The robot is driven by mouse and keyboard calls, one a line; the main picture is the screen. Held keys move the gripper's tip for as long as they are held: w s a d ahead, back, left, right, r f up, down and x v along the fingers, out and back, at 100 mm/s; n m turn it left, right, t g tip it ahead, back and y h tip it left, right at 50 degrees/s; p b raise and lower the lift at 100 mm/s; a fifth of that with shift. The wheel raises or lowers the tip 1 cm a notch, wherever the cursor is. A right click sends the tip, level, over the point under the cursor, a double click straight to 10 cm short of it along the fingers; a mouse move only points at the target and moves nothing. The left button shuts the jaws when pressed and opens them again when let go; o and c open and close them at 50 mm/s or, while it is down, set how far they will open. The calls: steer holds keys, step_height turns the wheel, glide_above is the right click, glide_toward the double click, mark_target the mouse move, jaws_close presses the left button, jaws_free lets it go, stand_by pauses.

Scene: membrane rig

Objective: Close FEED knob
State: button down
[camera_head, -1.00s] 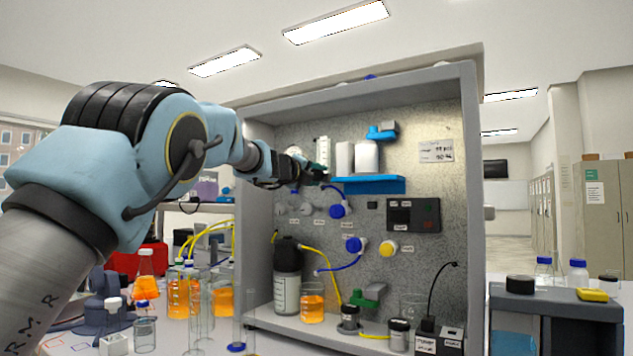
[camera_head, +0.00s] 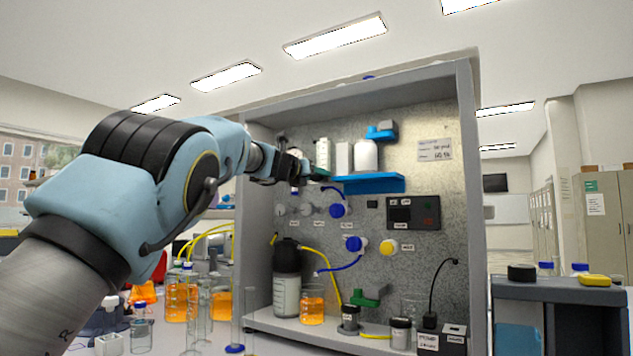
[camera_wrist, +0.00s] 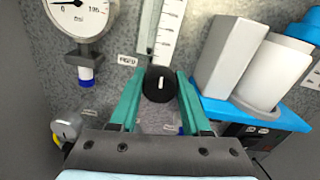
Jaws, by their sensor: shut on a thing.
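In the wrist view a round black knob (camera_wrist: 158,84) with a white pointer line sits on the grey panel. My gripper (camera_wrist: 157,88) has its two teal fingers on either side of the knob and is shut on it. The pointer line stands nearly upright in this view. A small white label (camera_wrist: 128,60) lies to the upper left of the knob; I cannot read it surely. In the head view my gripper (camera_head: 318,173) reaches the upper left part of the panel (camera_head: 420,270), and it hides the knob there.
A pressure gauge (camera_wrist: 78,14) is at the upper left, and a scaled white flow tube (camera_wrist: 165,32) is above the knob. A blue shelf (camera_head: 370,184) with white containers is close on the right. A grey knob (camera_wrist: 66,128) is at the lower left. Glassware with orange liquid (camera_head: 312,308) stands below.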

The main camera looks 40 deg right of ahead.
steer(key=shift+f+m+b, duration=0.15)
steer(key=shift+m+b, duration=0.15)
steer(key=shift+m, duration=0.3)
steer(key=shift+c, duration=2)
jaws_free()
steer(key=shift+a, duration=0.1)
steer(key=b+v, duration=0.5)
steer(key=v, duration=0.5)
steer(key=shift+a, duration=0.25)
steer(key=shift+s, duration=0.1)
